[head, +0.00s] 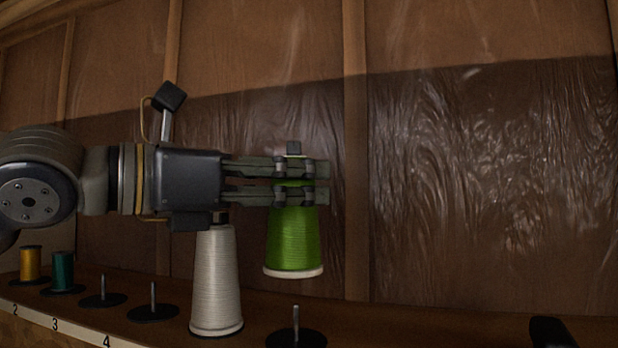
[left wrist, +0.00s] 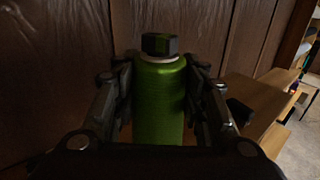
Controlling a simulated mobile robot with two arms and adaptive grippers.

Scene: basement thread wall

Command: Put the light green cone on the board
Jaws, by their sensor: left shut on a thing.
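The light green cone (head: 294,240) is a green thread cone with a pale base rim, held upright in the air. My left gripper (head: 318,182) comes in from the left and is shut around its upper part. In the left wrist view the green cone (left wrist: 159,105) stands between the two fingers (left wrist: 160,82). The board (head: 172,336) is a brown shelf along the wall with a row of pegs on dark round bases. The cone hangs above an empty peg (head: 296,323), apart from it. My right gripper is not in view.
A white cone (head: 216,285) stands on the board just left of the green one, below my left gripper. Empty pegs (head: 153,302) and (head: 103,290) are farther left, then a teal spool (head: 63,271) and a yellow spool (head: 31,263). A dark object (head: 552,332) is at the lower right.

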